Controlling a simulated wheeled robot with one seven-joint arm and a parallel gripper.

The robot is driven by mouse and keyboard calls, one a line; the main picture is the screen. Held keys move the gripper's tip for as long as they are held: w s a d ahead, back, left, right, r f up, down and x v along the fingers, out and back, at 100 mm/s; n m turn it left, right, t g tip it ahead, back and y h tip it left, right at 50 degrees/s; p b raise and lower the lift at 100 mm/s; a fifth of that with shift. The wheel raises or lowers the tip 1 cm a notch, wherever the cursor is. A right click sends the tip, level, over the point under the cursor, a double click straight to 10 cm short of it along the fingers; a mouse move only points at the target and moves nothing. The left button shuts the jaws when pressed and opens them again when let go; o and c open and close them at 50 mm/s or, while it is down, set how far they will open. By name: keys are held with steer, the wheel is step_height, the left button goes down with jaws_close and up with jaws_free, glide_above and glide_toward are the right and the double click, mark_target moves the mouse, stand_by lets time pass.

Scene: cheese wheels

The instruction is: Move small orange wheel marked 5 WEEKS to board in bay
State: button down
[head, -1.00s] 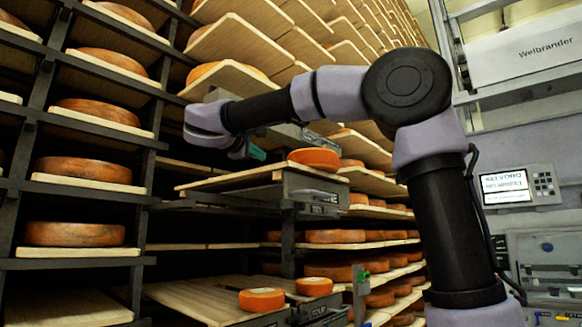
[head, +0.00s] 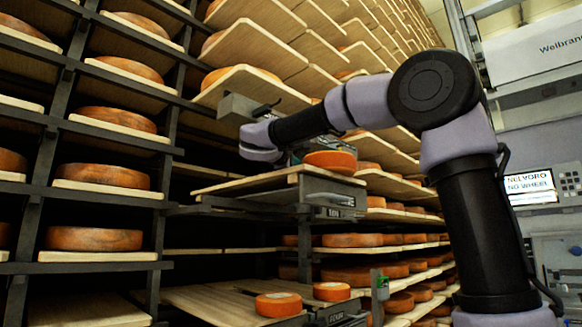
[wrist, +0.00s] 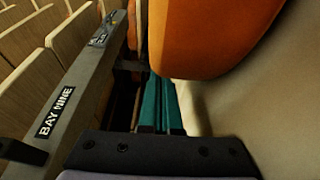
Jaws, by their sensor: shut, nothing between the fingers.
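Three small orange wheels stand on pulled-out boards in the head view. One (head: 330,162) is on the upper board (head: 235,186). Two others, a left one (head: 278,304) and a right one (head: 331,291), are on the lower board (head: 195,300). I cannot read 5 WEEKS on any of them. In the wrist view my gripper's teal fingers (wrist: 157,103) are shut together and empty. A large-looking orange wheel surface (wrist: 215,35) is close beyond them, to the right. In the head view my gripper is left of the upper wheel, its fingers mostly hidden.
A grey rail with a BAY NINE label (wrist: 55,112) runs close on the left in the wrist view. Shelves of larger wheels (head: 102,176) stand at left. A lit display panel (head: 530,187) is at right.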

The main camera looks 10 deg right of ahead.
steer(key=shift+s+d, duration=0.15)
steer(key=shift+s, duration=0.1)
